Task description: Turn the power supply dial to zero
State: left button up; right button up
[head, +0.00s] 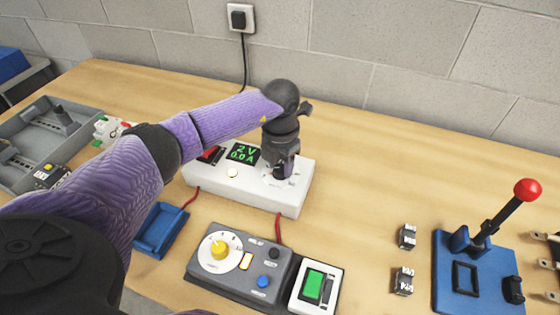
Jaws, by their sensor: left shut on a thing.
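The white power supply (240,188) stands at the middle of the wooden bench. Its dark display (243,153) reads 2 V and 0.0 A in green. A red switch (211,154) is left of the display and partly hidden by my arm. My left gripper (282,172) points down at the right part of the supply's top and is shut on the dial there. The dial is mostly hidden by the fingers; only a little of the marked scale around it shows. My right gripper is not in view.
A grey control box (240,262) with a yellow knob, and a green-button switch (314,285), stand in front. A blue lever press (478,270) is at right; small blocks (407,237) lie beside it. A grey tray (45,140) is at left. The bench right of the supply is clear.

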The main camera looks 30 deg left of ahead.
aim_at(281, 168)
pick_arm(q)
jog(key=o, duration=0.5)
jog(key=shift+r+n, duration=0.15)
jog(key=shift+n, duration=0.45)
jog(key=shift+o, duration=1)
jog(key=o, duration=0.5)
jog(key=shift+f, duration=0.2)
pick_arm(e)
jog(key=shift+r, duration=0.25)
pick_arm(q)
jog(key=shift+r, duration=0.1)
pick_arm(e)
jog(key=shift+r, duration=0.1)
pick_arm(q)
notch_tip(281, 168, up, 7)
jog(key=p, duration=0.6)
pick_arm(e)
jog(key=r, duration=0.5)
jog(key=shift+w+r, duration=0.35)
